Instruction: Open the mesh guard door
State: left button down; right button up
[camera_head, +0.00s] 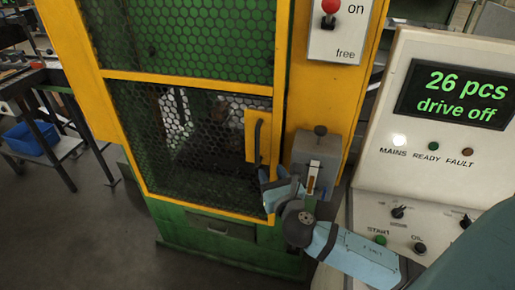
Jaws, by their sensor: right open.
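The mesh guard door (180,203) has a yellow frame and black hexagonal mesh, and looks closed against the green machine. Its black bar handle (257,143) stands on a yellow plate at the door's right edge. My right gripper (265,177) reaches in from the lower right and is open at the handle's lower end. I cannot tell whether its fingers touch the handle or straddle it. A grey box (318,152) with a dark knob on top and a slotted front is mounted right of the door. My left gripper is not in view.
A panel with a red-knobbed lever (331,8), marked "on" and "free", is above. A console at the right has a display (457,95) reading "26 pcs, drive off" and several knobs. A table with a blue bin (32,138) stands left; the floor before the machine is clear.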

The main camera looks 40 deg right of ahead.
aim_at(258, 149)
jog(key=p+x, duration=0.1)
jog(key=x, duration=1)
jog(key=shift+w+d+f, duration=0.1)
jog(key=shift+w, duration=0.25)
jog(key=shift+c, duration=0.2)
grip_shut()
